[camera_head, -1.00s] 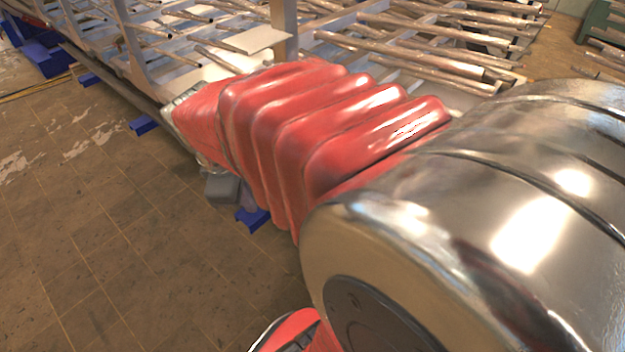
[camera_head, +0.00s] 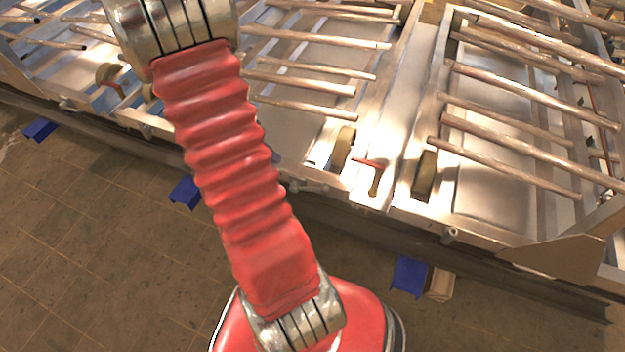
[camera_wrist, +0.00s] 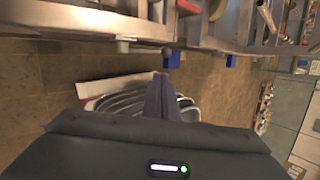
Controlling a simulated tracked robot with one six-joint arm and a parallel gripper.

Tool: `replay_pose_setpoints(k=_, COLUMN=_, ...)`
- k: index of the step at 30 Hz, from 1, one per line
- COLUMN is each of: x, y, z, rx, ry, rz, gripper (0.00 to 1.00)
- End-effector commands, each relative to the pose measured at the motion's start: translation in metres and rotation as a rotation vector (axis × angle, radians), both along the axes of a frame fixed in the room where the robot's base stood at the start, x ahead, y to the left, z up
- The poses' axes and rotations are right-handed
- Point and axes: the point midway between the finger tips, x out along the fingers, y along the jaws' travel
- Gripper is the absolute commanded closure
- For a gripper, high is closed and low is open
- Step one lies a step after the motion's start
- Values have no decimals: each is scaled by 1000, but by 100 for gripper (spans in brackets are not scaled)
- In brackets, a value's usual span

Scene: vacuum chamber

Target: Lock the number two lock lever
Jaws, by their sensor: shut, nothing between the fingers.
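A red lever (camera_head: 370,163) sits on the near edge of the metal frame in the head view, between two brownish wheel-like parts. Another small red handle (camera_head: 117,88) shows further left beside a round tan part. I cannot read a number on either. My gripper (camera_wrist: 161,78) shows in the wrist view with its dark fingers together and empty. It points at the side rail of the frame and touches nothing that I can see. A reddish part (camera_wrist: 187,7) is cut off at the top edge there; I cannot tell whether it is a lever. My gripper is not visible in the head view.
The long metal frame (camera_head: 330,215) with rows of pipes (camera_head: 520,95) fills the far side. Blue blocks (camera_head: 187,190) stand under its edge. A small rod with a dark round end (camera_wrist: 165,51) juts from the rail. The tiled floor (camera_head: 80,250) in front is clear.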

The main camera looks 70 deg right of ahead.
Motion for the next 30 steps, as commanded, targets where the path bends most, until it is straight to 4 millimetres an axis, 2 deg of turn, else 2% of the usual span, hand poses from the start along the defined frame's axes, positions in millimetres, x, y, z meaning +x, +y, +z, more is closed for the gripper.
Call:
replay_pose_setpoints(k=3, x=-15, y=-12, z=-14, rx=60, ry=55, rz=41, gripper=100)
replay_pose_setpoints(k=6, x=-20, y=-17, z=-19, rx=86, ry=77, rz=63, gripper=100)
replay_pose_setpoints(k=20, x=-24, y=-18, z=-22, rx=91, ry=80, rz=66, gripper=100)
replay_pose_setpoints(k=30, x=-49, y=-22, z=-50, rx=92, ry=81, rz=64, gripper=100)
